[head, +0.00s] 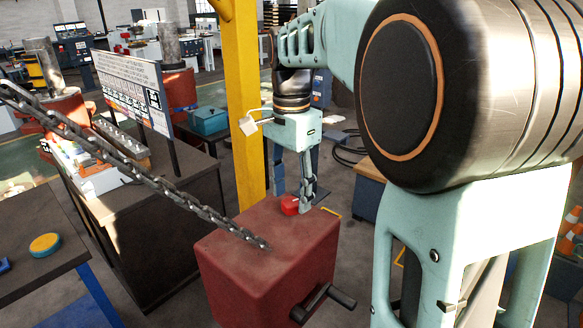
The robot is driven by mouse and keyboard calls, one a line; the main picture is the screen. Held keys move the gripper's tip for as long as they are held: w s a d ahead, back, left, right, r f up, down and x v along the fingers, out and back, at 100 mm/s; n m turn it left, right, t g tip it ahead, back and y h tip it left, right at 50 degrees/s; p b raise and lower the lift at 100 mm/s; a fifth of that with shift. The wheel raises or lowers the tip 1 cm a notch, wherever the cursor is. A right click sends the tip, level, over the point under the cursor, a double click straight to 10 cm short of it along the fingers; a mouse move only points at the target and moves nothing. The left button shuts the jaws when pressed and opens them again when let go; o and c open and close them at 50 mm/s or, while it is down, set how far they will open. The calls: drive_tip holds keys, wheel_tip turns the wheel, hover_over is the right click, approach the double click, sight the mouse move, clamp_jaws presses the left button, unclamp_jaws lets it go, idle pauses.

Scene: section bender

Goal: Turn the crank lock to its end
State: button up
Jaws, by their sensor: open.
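A red box-shaped housing (240,262) stands in the lower middle of the head view. A dark crank with a rod handle (322,302) sticks out of its front right face. A small bright red knob (290,205) sits on top near the back edge. My gripper (292,196) points down over that back part of the top, fingers apart. One finger is close beside the knob on its right, the other behind it on the left. I cannot tell whether either touches it. Which part is the crank lock is not clear from this view.
A heavy chain (130,165) runs diagonally down from upper left to the housing's top. A yellow post (246,110) rises behind the housing. A dark cabinet with a sign board (132,88) stands left.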

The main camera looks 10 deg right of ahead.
sight(292, 201)
wheel_tip(292, 201, up, 11)
drive_tip(key=shift+f, duration=0.2)
idle(0.6)
